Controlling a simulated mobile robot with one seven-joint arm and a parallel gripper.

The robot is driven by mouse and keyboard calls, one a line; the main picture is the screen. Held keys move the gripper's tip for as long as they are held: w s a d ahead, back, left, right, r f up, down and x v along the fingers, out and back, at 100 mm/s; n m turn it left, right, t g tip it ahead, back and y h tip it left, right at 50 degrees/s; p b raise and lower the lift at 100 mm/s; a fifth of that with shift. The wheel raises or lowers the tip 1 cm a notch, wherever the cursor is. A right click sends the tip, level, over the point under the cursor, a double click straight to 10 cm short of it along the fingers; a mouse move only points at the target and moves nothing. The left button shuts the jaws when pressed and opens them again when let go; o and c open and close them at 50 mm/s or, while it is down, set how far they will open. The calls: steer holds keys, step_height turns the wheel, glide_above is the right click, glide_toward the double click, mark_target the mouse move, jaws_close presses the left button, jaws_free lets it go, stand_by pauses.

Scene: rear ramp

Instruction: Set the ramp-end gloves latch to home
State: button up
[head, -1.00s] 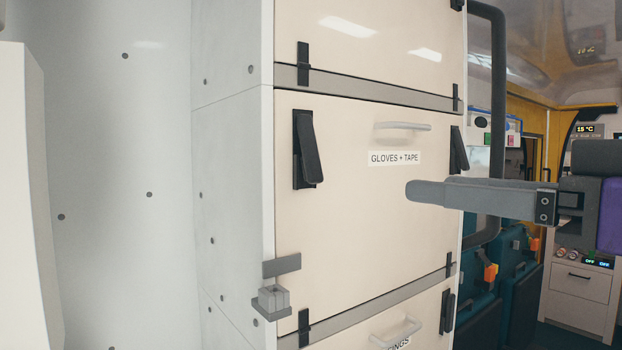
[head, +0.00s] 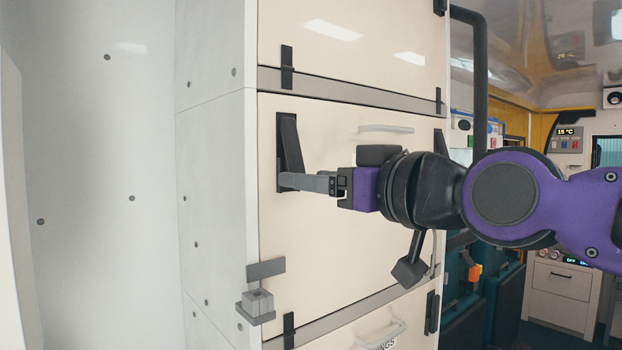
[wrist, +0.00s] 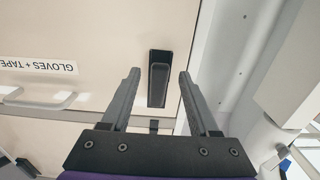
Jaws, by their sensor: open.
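The gloves drawer front (head: 350,240) is cream; its GLOVES + TAPE label (wrist: 38,64) reads upside down in the wrist view and is hidden behind my arm in the head view. The left-hand black latch (head: 291,150) has its lever hinged high, with the lower end tilted out from its backplate. My gripper (head: 284,181) is open at the lever's lower part, which one finger partly hides. In the wrist view the latch (wrist: 158,82) lies between the spread fingers (wrist: 159,74), with a gap on each side. I cannot tell whether either finger touches it.
A second black latch (head: 439,146) is on the drawer's right edge, partly behind my arm. A grey bracket (head: 257,300) juts from the cabinet corner below left. Open space lies left, before the white wall (head: 100,200).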

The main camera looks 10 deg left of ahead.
steer(key=shift+w+a, duration=0.3)
steer(key=shift+a, duration=0.05)
steer(key=shift+c, duration=0.2)
jaws_close()
steer(key=shift+w+a+f+t+y, duration=0.15)
steer(key=shift+f+t+y, duration=0.1)
steer(key=shift+t+y, duration=0.25)
steer(key=shift+w+a+f+t+y, duration=0.15)
steer(key=shift+f+t+y, duration=0.05)
steer(key=shift+t+y, duration=0.25)
steer(key=shift+o, duration=0.2)
jaws_free()
